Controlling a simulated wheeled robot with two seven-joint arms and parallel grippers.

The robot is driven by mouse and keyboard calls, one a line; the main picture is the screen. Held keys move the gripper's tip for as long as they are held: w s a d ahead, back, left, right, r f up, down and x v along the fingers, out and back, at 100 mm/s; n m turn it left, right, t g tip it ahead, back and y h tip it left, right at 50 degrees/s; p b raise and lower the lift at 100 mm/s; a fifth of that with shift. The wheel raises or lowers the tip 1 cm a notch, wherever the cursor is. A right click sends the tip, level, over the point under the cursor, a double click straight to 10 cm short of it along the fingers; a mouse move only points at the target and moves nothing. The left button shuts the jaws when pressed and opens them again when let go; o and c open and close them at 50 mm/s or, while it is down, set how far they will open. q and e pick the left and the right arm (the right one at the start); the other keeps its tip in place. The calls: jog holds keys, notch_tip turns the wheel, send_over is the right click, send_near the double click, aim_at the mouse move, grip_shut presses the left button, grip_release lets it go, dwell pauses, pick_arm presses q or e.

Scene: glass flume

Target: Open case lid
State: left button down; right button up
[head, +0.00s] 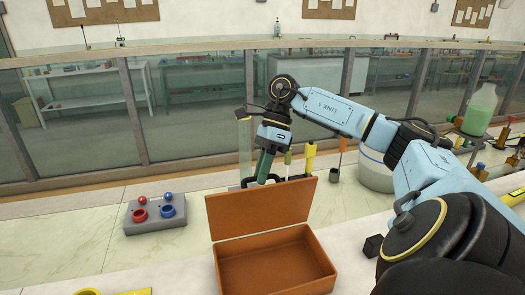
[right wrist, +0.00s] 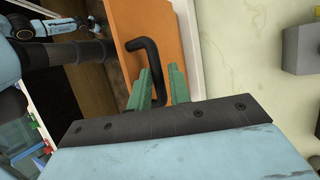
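An orange-brown case (head: 277,270) stands open at the front of the counter in the head view, its inside empty. Its lid (head: 262,207) stands up steeply at the back edge, inner face towards me. A black handle (right wrist: 148,47) sticks out from the lid's outer face; part of it shows behind the lid's top edge in the head view. My right gripper (head: 265,168) is behind the top of the lid. My left gripper is not in view.
A grey block with red and blue rings and balls (head: 155,213) stands to the left of the case. A yellow item (head: 115,292) is at the front edge. A small black cube (head: 373,246) lies right of the case. A green-filled bottle (head: 480,108) and glass panels stand behind.

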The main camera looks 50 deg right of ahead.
jog(key=o, duration=0.4)
jog(key=shift+w+d+f, duration=0.35)
jog(key=shift+f, duration=0.1)
jog(key=shift+c, duration=0.2)
jog(key=shift+s+r, duration=0.1)
jog(key=shift+r, duration=0.1)
jog(key=shift+r, duration=0.1)
jog(key=p+v, duration=0.4)
jog(key=v, duration=0.9)
jog(key=shift+r, duration=0.15)
